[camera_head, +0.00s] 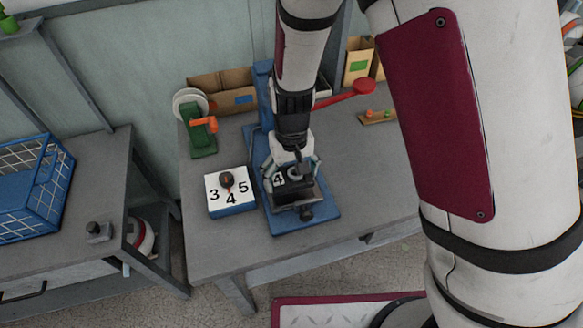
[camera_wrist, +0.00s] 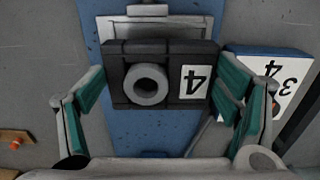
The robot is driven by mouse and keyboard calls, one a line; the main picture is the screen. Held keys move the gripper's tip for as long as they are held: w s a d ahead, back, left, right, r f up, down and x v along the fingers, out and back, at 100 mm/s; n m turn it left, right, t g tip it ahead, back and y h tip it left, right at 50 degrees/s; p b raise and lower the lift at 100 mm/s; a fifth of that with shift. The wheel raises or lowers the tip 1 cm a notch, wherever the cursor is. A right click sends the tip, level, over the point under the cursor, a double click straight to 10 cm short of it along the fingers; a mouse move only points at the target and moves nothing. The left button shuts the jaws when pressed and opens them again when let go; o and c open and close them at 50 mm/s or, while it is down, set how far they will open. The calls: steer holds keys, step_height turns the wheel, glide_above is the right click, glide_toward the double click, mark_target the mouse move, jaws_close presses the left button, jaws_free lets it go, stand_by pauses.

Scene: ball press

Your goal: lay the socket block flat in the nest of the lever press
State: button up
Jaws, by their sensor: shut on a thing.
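The socket block (camera_wrist: 118,88) is dark, with a pale ring-shaped socket and a white label reading 4. In the wrist view my gripper (camera_wrist: 160,88) has its teal pads on the block's two ends. In the head view my gripper (camera_head: 293,170) holds the block (camera_head: 298,186) over the front of the lever press (camera_head: 320,222). The press has a blue base and a red-knobbed lever (camera_head: 364,87) reaching out to the right. A light grey plate (camera_wrist: 112,28), perhaps part of the nest, shows behind the block. The block hides most of the nest; I cannot tell whether they touch.
A blue-and-white box marked 3, 4, 5 with a knob (camera_head: 232,210) stands just left of the press. A green device with an orange handle (camera_head: 200,138) and cardboard bins (camera_head: 207,88) stand behind.

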mark_target(291, 182)
steer(key=shift+f+b, duration=0.5)
steer(key=shift+f, duration=0.75)
steer(key=shift+f, duration=0.75)
stand_by(1.5)
steer(key=o, duration=1.1)
step_height(291, 182, up, 12)
steer(key=shift+f, duration=0.1)
